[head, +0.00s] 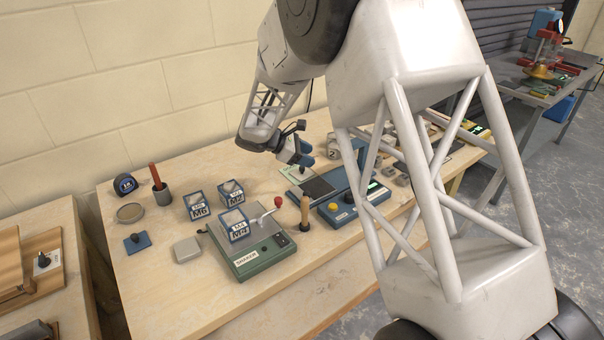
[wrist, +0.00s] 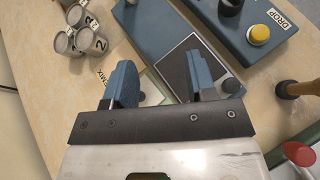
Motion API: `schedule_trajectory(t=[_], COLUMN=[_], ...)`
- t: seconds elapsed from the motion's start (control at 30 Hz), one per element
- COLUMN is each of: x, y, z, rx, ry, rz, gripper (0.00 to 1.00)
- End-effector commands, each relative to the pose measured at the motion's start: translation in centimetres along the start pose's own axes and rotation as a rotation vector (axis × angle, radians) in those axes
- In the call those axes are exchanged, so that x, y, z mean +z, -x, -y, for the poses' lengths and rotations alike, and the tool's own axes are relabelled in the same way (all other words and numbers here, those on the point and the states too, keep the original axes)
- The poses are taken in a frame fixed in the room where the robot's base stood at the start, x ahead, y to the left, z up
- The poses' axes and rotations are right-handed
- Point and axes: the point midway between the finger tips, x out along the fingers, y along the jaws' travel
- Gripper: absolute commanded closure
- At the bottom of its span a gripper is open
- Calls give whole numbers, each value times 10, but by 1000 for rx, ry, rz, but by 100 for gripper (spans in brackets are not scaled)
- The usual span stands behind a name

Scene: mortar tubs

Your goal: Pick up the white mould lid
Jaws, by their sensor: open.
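My gripper (head: 305,157) is open, its blue fingers pointing down over the back of the bench. In the wrist view the fingers of my gripper (wrist: 159,62) are apart with nothing held between them. I cannot tell for sure that this is the white mould lid. Another whitish plate with a dark knob (head: 42,261) lies on the left bench.
A blue device with a dark plate (head: 318,187) and yellow button stands beside the gripper. A green shaker (head: 254,254) carries a labelled mould, with two more moulds behind it. A wooden-handled tool (head: 305,212) stands nearby. Metal cups (wrist: 90,38) stand left in the wrist view.

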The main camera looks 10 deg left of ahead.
Motion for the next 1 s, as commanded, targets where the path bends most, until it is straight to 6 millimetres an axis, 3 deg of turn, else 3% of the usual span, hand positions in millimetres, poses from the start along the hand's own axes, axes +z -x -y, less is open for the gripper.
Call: schedule_trajectory(t=[0.03, 0.2, 0.43, 0.6, 1.0], x=[-16, -61, -103, -112, -112], y=[3, 15, 27, 29, 26], z=[-7, -27, -43, -46, -46], rx=[16, 72, 124, 135, 135], ry=[31, 125, 207, 227, 228], rz=[18, 79, 137, 152, 152], gripper=[49, 49, 49, 49, 49])
